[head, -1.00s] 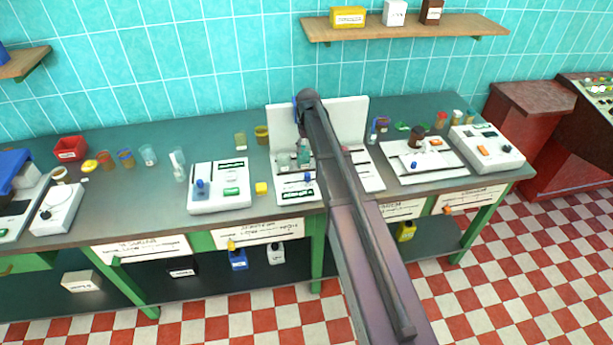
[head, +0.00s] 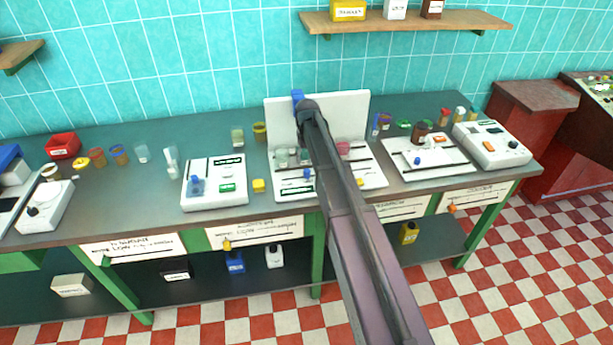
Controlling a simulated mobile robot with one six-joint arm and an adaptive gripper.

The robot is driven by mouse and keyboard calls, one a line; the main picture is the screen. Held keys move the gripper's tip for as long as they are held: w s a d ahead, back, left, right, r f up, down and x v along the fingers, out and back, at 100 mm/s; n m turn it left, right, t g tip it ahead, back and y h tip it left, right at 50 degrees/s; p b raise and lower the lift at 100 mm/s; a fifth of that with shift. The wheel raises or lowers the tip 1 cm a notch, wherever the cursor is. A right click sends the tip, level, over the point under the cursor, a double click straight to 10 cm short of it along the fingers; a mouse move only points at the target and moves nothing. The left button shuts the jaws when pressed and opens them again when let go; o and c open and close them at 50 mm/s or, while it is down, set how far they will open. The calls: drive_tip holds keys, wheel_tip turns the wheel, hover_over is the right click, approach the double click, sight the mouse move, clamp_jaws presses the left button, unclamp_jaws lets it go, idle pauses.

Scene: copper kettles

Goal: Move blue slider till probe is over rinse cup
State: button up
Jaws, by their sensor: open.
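A blue block (head: 297,97), likely the slider, shows at the top left of the white upright panel (head: 283,116), just left of my arm's far end. On the white base (head: 294,191) below stand a pale greenish cup (head: 281,158) at the left and a pink cup (head: 343,148) right of my arm. I cannot tell which is the rinse cup. The probe cannot be made out. My arm crosses in front of the station and covers its middle. My gripper's fingers are hidden, so I cannot see whether they touch the blue block.
A white device with a blue knob (head: 197,186) stands left of the station, with a small yellow block (head: 259,186) between. A white tray (head: 405,160) and a device with an orange button (head: 486,145) stand at the right. Several small cups line the back of the table.

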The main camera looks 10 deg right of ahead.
sight(307, 170)
drive_tip(key=shift+f+b, duration=2.95)
drive_tip(key=shift+f, duration=0.3)
clamp_jaws()
